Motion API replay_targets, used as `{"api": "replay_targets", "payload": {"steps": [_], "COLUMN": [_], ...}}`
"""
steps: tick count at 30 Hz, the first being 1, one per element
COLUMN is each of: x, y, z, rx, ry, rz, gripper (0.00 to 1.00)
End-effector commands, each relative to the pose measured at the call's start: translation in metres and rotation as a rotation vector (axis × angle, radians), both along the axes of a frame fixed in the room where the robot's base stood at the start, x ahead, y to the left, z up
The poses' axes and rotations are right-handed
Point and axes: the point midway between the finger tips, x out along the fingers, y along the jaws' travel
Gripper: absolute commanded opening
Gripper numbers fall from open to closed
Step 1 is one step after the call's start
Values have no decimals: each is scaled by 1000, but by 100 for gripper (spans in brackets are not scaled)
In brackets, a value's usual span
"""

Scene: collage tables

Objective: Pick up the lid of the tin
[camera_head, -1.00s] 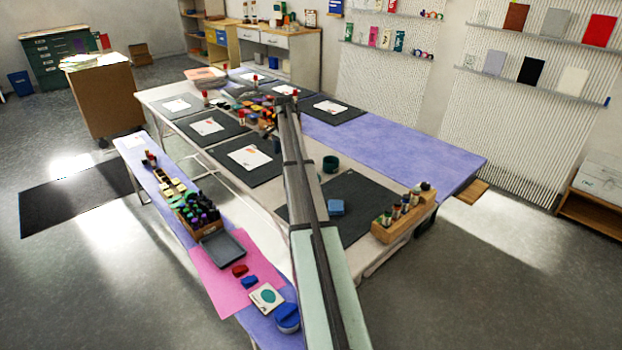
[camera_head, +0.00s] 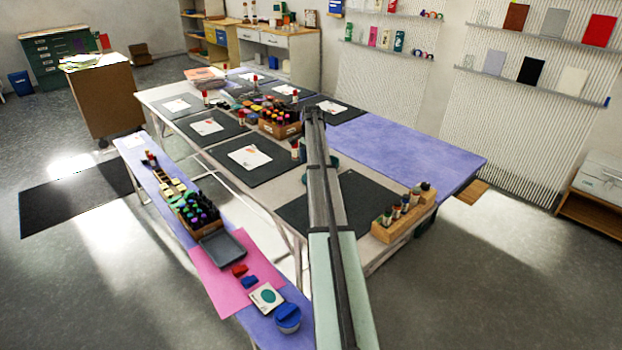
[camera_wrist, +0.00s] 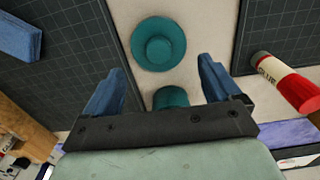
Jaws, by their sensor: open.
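In the wrist view a teal round piece (camera_wrist: 176,31), a disc with a raised round knob in the middle, lies on the pale table top; it looks like the lid. A teal cylinder (camera_wrist: 170,97), perhaps the tin, stands nearer my gripper and is partly hidden by the gripper's body. My gripper (camera_wrist: 160,66) is open and empty. Its two blue fingers are spread to either side of the cylinder in the picture, with the round piece ahead of the fingertips. In the head view my arm mostly covers this spot.
A glue stick (camera_wrist: 289,84) lies right of the fingers. Dark cutting mats (camera_wrist: 60,70) flank the pale strip, with a blue block (camera_wrist: 20,38) at left. A wooden bottle rack (camera_head: 404,219) stands at the table's near right corner.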

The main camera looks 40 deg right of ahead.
Motion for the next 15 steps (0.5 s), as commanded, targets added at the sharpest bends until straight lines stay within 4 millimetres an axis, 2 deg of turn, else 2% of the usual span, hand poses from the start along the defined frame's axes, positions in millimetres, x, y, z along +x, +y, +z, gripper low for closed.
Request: {"api": "replay_targets", "payload": {"steps": [8,15], "x": [-1,-1], "y": [2,6], "z": [-16,-46], "rx": [1,1], "ry": [1,1], "rz": [0,0], "gripper": [91,91]}}
